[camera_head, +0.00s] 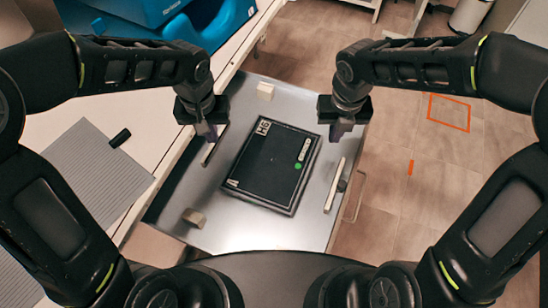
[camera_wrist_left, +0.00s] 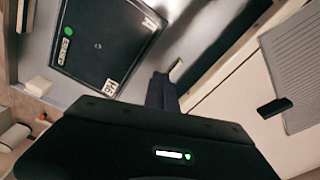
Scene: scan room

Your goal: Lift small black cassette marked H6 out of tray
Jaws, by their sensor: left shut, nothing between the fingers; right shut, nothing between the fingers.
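The black cassette (camera_head: 268,160) marked H6 lies flat on the silver tray (camera_head: 258,236), slightly turned. It has a white label strip and a green dot on its right side. My left gripper (camera_head: 207,132) is shut and empty, above the tray's left side, left of the cassette's H6 corner. My right gripper (camera_head: 338,133) is shut and empty, above the tray's right side, right of the cassette. In the left wrist view the cassette (camera_wrist_left: 103,45) shows at upper left, apart from the shut left fingers (camera_wrist_left: 163,92).
Pale blocks stand on the tray at the back (camera_head: 265,91) and front left (camera_head: 194,217); a pale bar (camera_head: 334,187) lies at right. The white counter at left holds a ribbed grey mat (camera_head: 85,175) and a small black object (camera_head: 120,138). A blue machine (camera_head: 215,22) stands behind.

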